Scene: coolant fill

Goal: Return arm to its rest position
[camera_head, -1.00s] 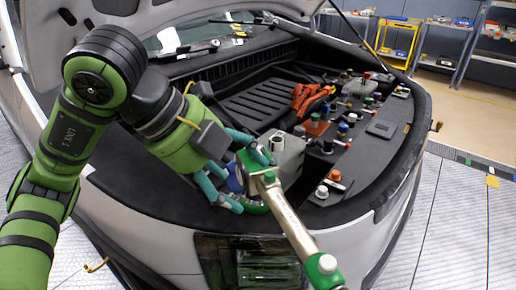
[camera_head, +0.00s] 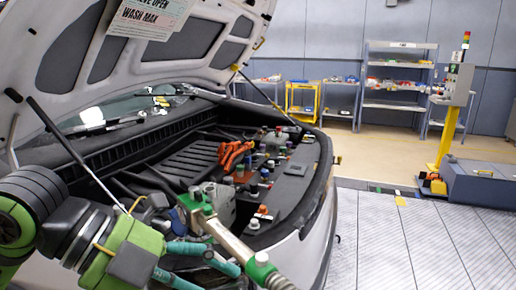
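My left arm comes in from the lower left, and its gripper (camera_head: 214,277) with teal fingers is low in front of the car's front edge. The fingers look spread apart, with nothing seen between them; the lower finger is partly cut off by the picture's bottom. A metal filler nozzle (camera_head: 228,238) with green ends lies just above the fingers, slanting from the engine bay down to the right. Its upper end is beside a grey tank (camera_head: 222,203); whether it is seated there is unclear. The fingers appear apart from the nozzle. My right gripper is out of view.
The car's raised hood (camera_head: 140,50) hangs over the engine bay, held by struts. Orange connectors (camera_head: 234,152) and several coloured caps are in the bay. Shelves (camera_head: 400,80) and a yellow post with a control box (camera_head: 456,85) stand behind.

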